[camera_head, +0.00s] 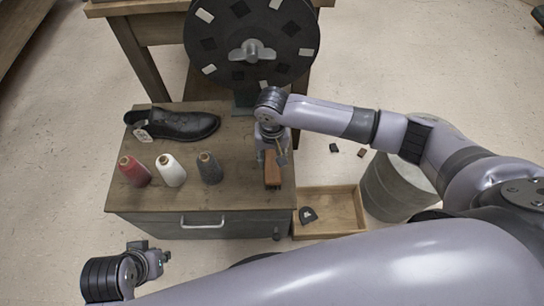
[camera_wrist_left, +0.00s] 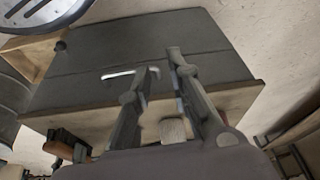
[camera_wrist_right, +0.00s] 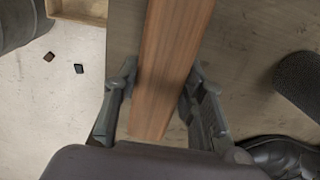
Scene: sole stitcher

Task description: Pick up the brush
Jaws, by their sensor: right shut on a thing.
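The brush (camera_head: 272,168) shows as a long brown wooden block at the right edge of the cabinet top. My right gripper (camera_head: 272,152) comes down over its far part and is shut on it. In the right wrist view the brush (camera_wrist_right: 168,70) runs between the two fingers (camera_wrist_right: 160,100). I cannot tell whether its underside touches the top. My left gripper (camera_head: 160,258) is low at the front left, in front of the cabinet. In the left wrist view its fingers (camera_wrist_left: 163,65) stand a little apart with nothing gripped between the tips.
The wooden cabinet top (camera_head: 232,185) also bears a black shoe (camera_head: 180,124) and red (camera_head: 134,171), white (camera_head: 171,170) and dark (camera_head: 209,168) thread spools. A large black disc (camera_head: 225,55) stands behind. An open wooden drawer (camera_head: 345,205) and a grey bin (camera_head: 395,190) are at the right.

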